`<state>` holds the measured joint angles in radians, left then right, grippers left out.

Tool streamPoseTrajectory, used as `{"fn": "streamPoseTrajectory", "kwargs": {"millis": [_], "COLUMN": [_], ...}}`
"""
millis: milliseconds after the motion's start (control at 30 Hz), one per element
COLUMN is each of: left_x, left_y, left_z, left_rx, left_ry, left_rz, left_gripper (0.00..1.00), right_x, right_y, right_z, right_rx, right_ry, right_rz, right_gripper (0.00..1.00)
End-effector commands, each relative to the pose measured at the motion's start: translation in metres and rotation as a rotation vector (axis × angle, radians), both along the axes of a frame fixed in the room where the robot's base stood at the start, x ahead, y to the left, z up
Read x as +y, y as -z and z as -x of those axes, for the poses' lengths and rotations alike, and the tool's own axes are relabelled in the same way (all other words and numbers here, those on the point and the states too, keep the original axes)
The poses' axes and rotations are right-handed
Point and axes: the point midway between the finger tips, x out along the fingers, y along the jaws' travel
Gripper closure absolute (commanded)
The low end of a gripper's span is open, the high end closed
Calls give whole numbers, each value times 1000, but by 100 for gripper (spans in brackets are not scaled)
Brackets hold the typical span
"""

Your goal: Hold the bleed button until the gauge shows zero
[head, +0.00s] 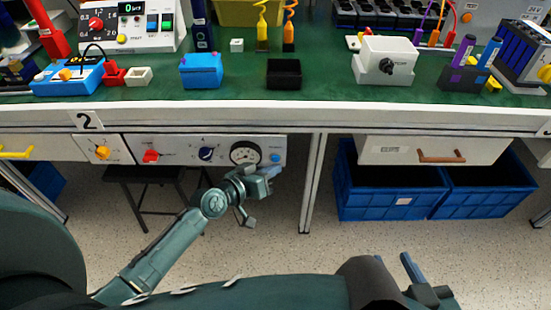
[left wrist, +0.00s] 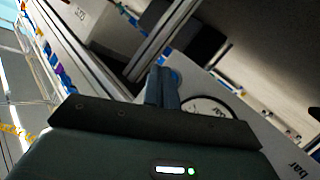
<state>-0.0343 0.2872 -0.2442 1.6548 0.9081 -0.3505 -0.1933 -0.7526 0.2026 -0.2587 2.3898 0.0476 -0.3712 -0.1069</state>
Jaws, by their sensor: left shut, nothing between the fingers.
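The bleed button (head: 275,158) is a round blue knob at the right end of the white panel under the bench. The round white gauge (head: 245,153) sits just left of it; its needle is too small to read. My left gripper (head: 270,170) is shut and empty, its tips just below the button. In the left wrist view the blue fingers (left wrist: 161,88) are together in front of the blue button (left wrist: 176,76), with the gauge (left wrist: 207,106) partly hidden beside them. I cannot tell whether they touch it. My right gripper (head: 424,278) is low at the right, away from the panel.
The panel also carries a dark blue knob (head: 206,153) and a red knob (head: 151,156). A table leg (head: 312,185) stands right of the panel. Blue crates (head: 375,202) stand under the bench at the right. A dark stool (head: 150,175) is below the panel.

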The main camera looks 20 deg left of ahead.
Motion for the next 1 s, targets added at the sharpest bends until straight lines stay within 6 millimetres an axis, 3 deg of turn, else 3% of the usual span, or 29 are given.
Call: {"fn": "streamPoseTrajectory", "kwargs": {"millis": [533, 1000], "left_x": [-13, -14], "left_y": [-1, 0], "left_z": [44, 48], "left_rx": [1, 0], "left_ry": [0, 0], "left_rz": [1, 0], "left_gripper": [100, 100], "right_x": [0, 0], "right_y": [-19, -19], "right_z": [2, 2], "right_rx": [7, 5], "right_ry": [0, 0], "right_rz": [0, 0], "right_gripper": [64, 64]}}
